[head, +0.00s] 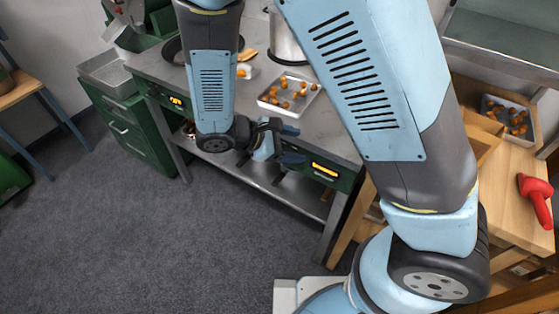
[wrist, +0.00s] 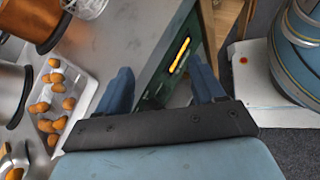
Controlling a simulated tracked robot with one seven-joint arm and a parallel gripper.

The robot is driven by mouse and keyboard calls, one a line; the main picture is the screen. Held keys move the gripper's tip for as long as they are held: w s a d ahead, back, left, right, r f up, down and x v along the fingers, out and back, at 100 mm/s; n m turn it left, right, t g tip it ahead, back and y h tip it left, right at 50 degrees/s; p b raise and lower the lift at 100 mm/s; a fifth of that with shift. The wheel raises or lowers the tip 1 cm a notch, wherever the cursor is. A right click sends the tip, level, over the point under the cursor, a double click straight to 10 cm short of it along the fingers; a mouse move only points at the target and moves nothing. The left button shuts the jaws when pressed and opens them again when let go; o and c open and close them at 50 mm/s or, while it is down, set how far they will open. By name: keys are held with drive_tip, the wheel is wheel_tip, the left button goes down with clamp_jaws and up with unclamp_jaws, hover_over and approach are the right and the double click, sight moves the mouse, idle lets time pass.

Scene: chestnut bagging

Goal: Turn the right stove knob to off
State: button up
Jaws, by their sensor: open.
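The right stove panel (head: 332,173) is green with a lit yellow-orange strip, set in the front of the grey metal counter. In the wrist view the panel (wrist: 168,78) and its glowing strip lie between my fingers. My gripper (head: 291,146) is just in front of the panel, at its left end in the head view. In the wrist view my gripper (wrist: 163,86) has its two blue fingers wide apart with nothing held. I cannot clearly make out the right knob; my gripper covers that part of the panel in the head view, and contact cannot be told.
A white tray of chestnuts (head: 262,99) and a steel pot (head: 287,46) stand on the counter (head: 345,140). A second lit panel (head: 172,100) is at the left. A wooden table with a chestnut tray and a red tool (head: 538,196) is at the right. The floor in front is clear.

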drive_tip(key=s+a+f+n+t+y, duration=0.2)
drive_tip(key=s+a+f+n+t, duration=0.4)
drive_tip(key=a+f+n+t, duration=0.55)
drive_tip(key=s+d+f+x, duration=0.1)
drive_tip(key=x, duration=1.3)
drive_tip(key=shift+d+f, duration=0.3)
drive_tip(key=shift+d, duration=0.2)
drive_tip(key=shift+w+n, duration=0.15)
drive_tip(key=shift+n, duration=0.1)
drive_tip(key=shift+c, duration=0.3)
drive_tip(key=c, duration=0.9)
drive_tip(key=shift+a, duration=0.4)
drive_tip(key=shift+c, duration=0.4)
drive_tip(key=shift+d, duration=0.2)
